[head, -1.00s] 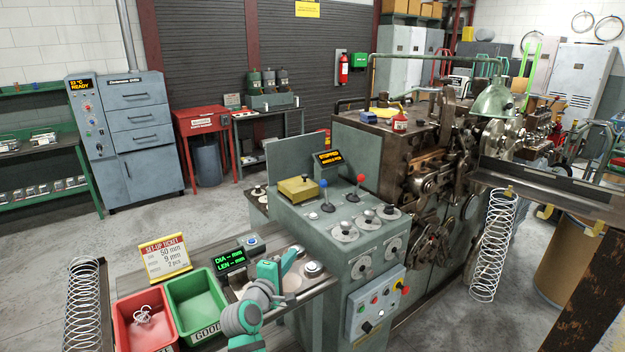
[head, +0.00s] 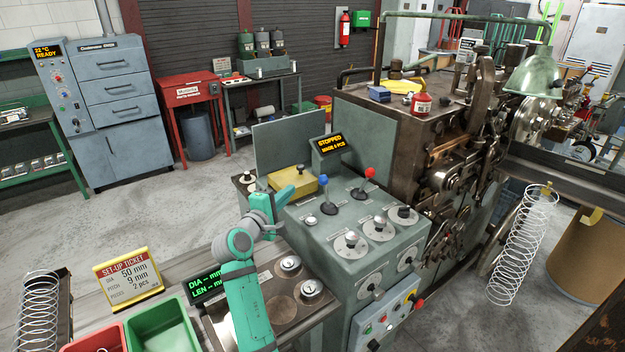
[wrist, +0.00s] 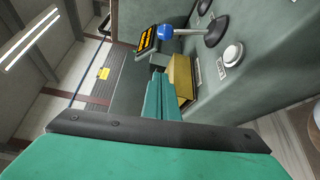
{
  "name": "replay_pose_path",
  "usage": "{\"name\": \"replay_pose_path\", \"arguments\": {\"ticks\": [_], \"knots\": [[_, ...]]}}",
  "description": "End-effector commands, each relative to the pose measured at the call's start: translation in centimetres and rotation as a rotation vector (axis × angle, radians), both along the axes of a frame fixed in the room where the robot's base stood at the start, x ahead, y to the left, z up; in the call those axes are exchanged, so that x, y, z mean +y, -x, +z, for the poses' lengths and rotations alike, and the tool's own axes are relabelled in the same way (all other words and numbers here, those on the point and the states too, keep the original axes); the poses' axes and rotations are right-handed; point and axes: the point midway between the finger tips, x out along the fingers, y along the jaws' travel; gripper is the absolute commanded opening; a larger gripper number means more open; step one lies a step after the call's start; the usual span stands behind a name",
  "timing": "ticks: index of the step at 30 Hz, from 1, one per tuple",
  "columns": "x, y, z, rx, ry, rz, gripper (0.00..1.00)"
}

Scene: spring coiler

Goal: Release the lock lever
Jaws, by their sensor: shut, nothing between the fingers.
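Two levers stand on the sloped green console: one with a blue knob (head: 323,181) and one with a red knob (head: 369,173). Their labels are too small to read, so I cannot tell which is the lock lever. Both stand roughly upright. My gripper (head: 284,196) is shut and empty, left of the blue-knobbed lever and close to the yellow box (head: 306,183) on the console. In the wrist view my shut fingers (wrist: 160,92) point towards the yellow box (wrist: 180,76), with the blue knob (wrist: 166,32) apart from them above. Whether they touch the box is unclear.
A small display (head: 330,144) reading STOPPED stands behind the levers. Several dials (head: 378,229) lie in front. The coiling machine (head: 440,150) rises on the right. A green bin (head: 160,325) and a set-up ticket (head: 128,277) are at the lower left.

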Motion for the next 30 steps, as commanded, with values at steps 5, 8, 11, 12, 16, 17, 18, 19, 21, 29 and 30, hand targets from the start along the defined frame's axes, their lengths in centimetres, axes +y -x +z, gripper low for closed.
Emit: {"name": "replay_pose_path", "arguments": {"ticks": [5, 8, 11, 12, 16, 17, 18, 19, 21, 29, 30], "knots": [[-0.1, -0.3, 0.0, 0.0, 0.0, 0.0, 0.0], [-0.5, -1.0, -0.1, 0.001, 0.001, -0.001, 0.0], [-1.0, -2.3, -0.1, 0.0, 0.001, 0.0, 0.0], [-1.3, -3.0, -0.3, 0.002, 0.002, -0.001, 0.0], [-2.7, -5.1, -0.4, 0.001, 0.0, -0.006, 0.0], [-3.0, -5.5, -0.4, 0.001, 0.0, -0.007, 0.0], [-3.3, -6.0, -0.4, 0.001, 0.0, -0.009, 0.0], [-3.6, -6.4, -0.5, 0.001, 0.001, -0.009, 0.0], [-3.9, -7.2, -0.6, 0.001, 0.0, -0.008, 0.0], [-4.6, -9.2, -0.8, 0.0, -0.001, -0.004, 0.0], [-4.9, -8.8, -0.7, -0.001, -0.001, -0.004, 0.0]]}}
